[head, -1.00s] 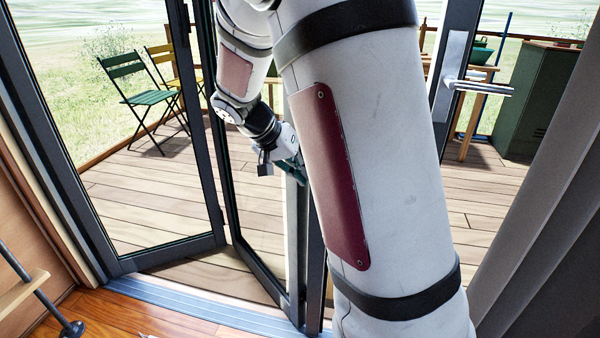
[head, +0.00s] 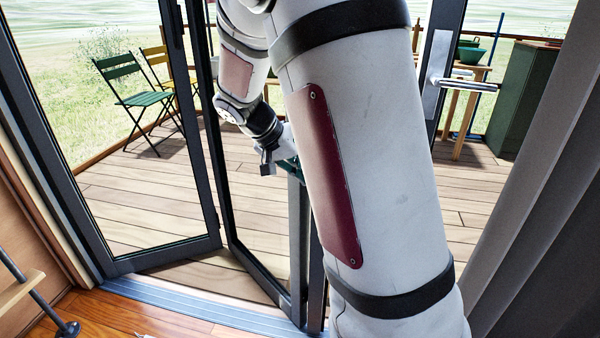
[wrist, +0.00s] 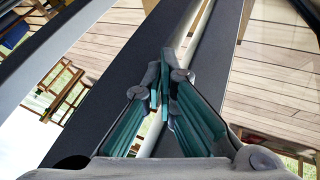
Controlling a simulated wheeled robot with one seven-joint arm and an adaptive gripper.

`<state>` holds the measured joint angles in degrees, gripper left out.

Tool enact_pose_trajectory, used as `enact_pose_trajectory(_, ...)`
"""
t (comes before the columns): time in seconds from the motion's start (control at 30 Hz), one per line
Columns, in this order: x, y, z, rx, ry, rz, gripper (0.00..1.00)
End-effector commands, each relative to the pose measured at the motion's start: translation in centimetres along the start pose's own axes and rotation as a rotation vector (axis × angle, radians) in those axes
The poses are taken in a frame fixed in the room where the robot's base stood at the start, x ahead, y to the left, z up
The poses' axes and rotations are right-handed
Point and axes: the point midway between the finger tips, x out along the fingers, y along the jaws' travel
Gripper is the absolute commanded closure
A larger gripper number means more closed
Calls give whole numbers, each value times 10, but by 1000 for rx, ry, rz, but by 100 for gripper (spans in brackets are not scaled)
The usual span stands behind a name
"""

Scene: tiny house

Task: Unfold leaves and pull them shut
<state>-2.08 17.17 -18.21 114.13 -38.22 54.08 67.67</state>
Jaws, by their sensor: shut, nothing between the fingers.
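The dark-framed glass door stands part folded in zigzag on its threshold. Its left leaf (head: 165,258) angles outward and meets a second leaf (head: 262,272). A grey upright edge (head: 298,240) stands beside the second leaf, partly behind my arm. Another dark upright with a lever handle (head: 468,84) shows at right. My gripper (wrist: 160,80) is shut and empty. In the wrist view its fingertips are in front of a dark door frame (wrist: 105,85) and a pale metal bar (wrist: 202,45); I cannot tell whether they touch. In the head view my forearm hides part of the door.
A metal floor track (head: 200,306) crosses the doorway. Outside is a wooden deck (head: 135,200) with a green folding chair (head: 145,95), a yellow chair (head: 157,62) and a green cabinet (head: 522,95). A grey curtain (head: 540,190) hangs at right.

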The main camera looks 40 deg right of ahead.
Motion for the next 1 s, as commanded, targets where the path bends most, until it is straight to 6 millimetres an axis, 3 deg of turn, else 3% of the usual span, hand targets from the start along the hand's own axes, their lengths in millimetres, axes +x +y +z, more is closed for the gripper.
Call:
enact_pose_trajectory(0.03, 17, 25, -7, 11, -11, 64, 100)
enact_pose_trajectory(0.23, 10, 24, -7, 11, -8, 60, 100)
enact_pose_trajectory(0.7, -64, 8, -5, 9, 7, 11, 100)
enact_pose_trajectory(1.0, -84, 1, 1, 2, 6, 0, 100)
